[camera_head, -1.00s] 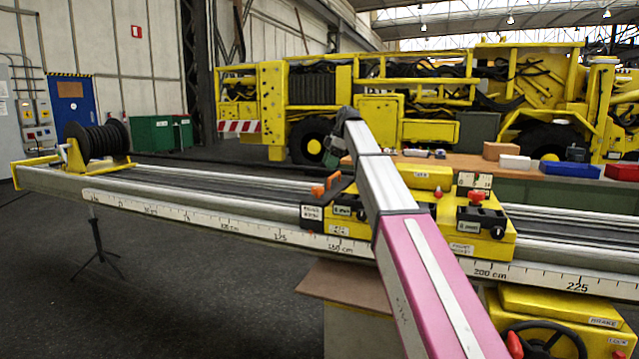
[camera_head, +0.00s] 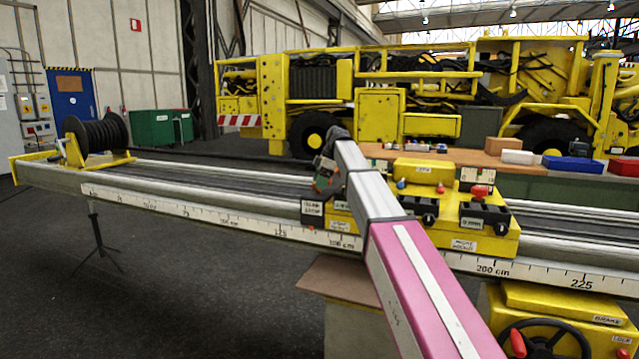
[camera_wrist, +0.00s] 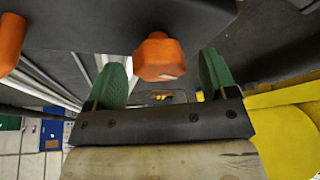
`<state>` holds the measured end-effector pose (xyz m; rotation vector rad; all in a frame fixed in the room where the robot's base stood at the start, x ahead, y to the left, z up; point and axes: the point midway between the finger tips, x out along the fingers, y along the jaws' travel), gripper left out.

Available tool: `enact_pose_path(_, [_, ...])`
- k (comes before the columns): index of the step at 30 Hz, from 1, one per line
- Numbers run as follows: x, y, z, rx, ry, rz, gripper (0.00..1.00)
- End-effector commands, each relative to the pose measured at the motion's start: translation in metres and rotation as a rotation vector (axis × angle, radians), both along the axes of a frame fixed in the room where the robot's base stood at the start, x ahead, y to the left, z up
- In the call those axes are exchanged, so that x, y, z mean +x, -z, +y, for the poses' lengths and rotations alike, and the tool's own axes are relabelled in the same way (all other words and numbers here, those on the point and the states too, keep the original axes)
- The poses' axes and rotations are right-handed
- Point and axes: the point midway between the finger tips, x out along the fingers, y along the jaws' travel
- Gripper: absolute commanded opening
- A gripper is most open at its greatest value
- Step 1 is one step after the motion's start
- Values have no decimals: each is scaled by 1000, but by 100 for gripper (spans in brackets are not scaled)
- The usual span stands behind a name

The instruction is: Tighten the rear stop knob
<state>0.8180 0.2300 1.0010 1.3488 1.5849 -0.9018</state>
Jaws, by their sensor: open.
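In the wrist view an orange faceted knob (camera_wrist: 160,57) sits between the two green fingers of my gripper (camera_wrist: 163,65), with a gap on each side. My gripper is open and holds nothing. A second orange knob (camera_wrist: 11,42) shows at the upper left edge, outside the fingers. In the head view my gripper (camera_head: 323,180) is at the left end of the yellow carriage (camera_head: 490,240) on the rail, over the dark labelled stop block (camera_head: 313,210). My gripper and arm hide the orange knobs there. I cannot tell which orange knob is the rear stop knob.
A red knob (camera_head: 480,190) stands on the carriage's right part. The long rail (camera_head: 200,207) carries a cm scale and a black cable reel (camera_head: 97,137) at its left end. A bench (camera_head: 460,155) with boxes and a yellow machine (camera_head: 380,100) stand behind.

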Motion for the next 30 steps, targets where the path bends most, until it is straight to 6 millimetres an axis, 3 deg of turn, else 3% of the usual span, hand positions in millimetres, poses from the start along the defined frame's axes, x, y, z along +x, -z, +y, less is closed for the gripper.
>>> enact_pose_path(9, [0,3,1,0,0,0,78])
enact_pose_path(10, [0,3,1,0,0,0,75])
enact_pose_path(14, [0,3,1,0,0,0,33])
enact_pose_path(15, [0,3,1,0,0,0,30])
enact_pose_path(30, [-2,3,1,1,119,0,30])
